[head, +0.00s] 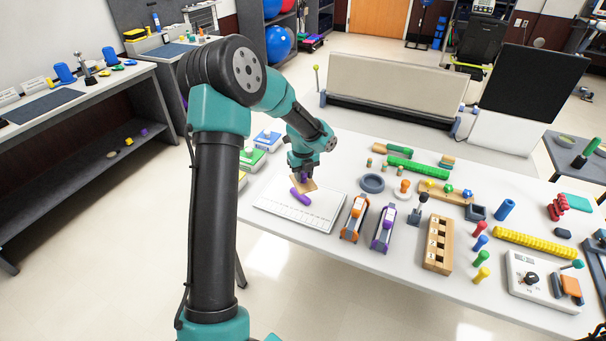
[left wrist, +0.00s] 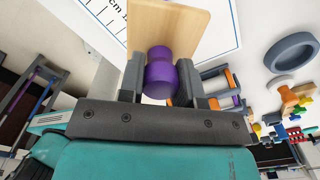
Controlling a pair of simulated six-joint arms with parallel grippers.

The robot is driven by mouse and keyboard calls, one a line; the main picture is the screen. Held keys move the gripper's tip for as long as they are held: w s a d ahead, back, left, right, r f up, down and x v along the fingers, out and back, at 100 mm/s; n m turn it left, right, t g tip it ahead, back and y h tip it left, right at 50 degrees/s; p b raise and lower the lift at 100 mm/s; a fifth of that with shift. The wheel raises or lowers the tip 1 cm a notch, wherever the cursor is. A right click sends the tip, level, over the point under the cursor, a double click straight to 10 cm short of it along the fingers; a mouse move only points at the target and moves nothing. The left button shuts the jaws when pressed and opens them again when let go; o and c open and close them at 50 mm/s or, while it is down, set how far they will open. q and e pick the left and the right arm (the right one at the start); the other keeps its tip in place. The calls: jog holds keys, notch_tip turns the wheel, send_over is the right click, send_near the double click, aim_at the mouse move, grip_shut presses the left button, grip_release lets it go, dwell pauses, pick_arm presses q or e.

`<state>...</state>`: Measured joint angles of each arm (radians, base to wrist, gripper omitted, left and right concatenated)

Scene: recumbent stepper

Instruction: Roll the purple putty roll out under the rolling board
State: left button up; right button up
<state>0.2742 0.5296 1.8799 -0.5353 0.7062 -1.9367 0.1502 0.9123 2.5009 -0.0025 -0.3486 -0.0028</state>
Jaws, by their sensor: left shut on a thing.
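The purple putty roll (head: 300,197) lies on the white measuring mat (head: 325,212) at the near left of the table. The rolling board, a pale wooden plate (head: 311,186) with a purple knob (left wrist: 160,75), is just behind the roll in the head view. My left gripper (head: 303,174) is shut on that knob, which shows between its fingers in the left wrist view. The board (left wrist: 172,28) hides the putty roll in the wrist view. I cannot tell whether the board touches the roll.
An orange stand (head: 355,218) and a purple stand (head: 384,228) are right of the mat. A grey ring (head: 373,183) lies behind them. Several stacked boxes (head: 253,158) stand at the table's left edge. Pegs, a wooden block and other therapy items fill the right side.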

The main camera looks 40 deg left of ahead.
aim_at(303, 181)
pick_arm(q)
notch_tip(303, 181, down, 4)
jog(key=shift+r, duration=0.2)
jog(key=shift+w+a+f, duration=0.1)
jog(key=shift+a+f, duration=0.1)
jog(key=shift+a, duration=0.55)
jog(key=shift+w+a+f, duration=0.1)
jog(key=shift+a+f, duration=0.1)
jog(key=shift+a, duration=0.55)
jog(key=shift+f, duration=0.95)
dwell(0.8)
jog(key=shift+d, duration=0.1)
jog(key=shift+s+d+r, duration=0.1)
jog(key=shift+s+d, duration=0.05)
jog(key=shift+d, duration=0.6)
jog(key=shift+s+d, duration=0.1)
jog(key=shift+d, duration=0.6)
jog(key=shift+w+a, duration=0.15)
jog(key=shift+a, duration=0.65)
jog(key=shift+w+a, duration=0.1)
jog(key=shift+a, duration=0.65)
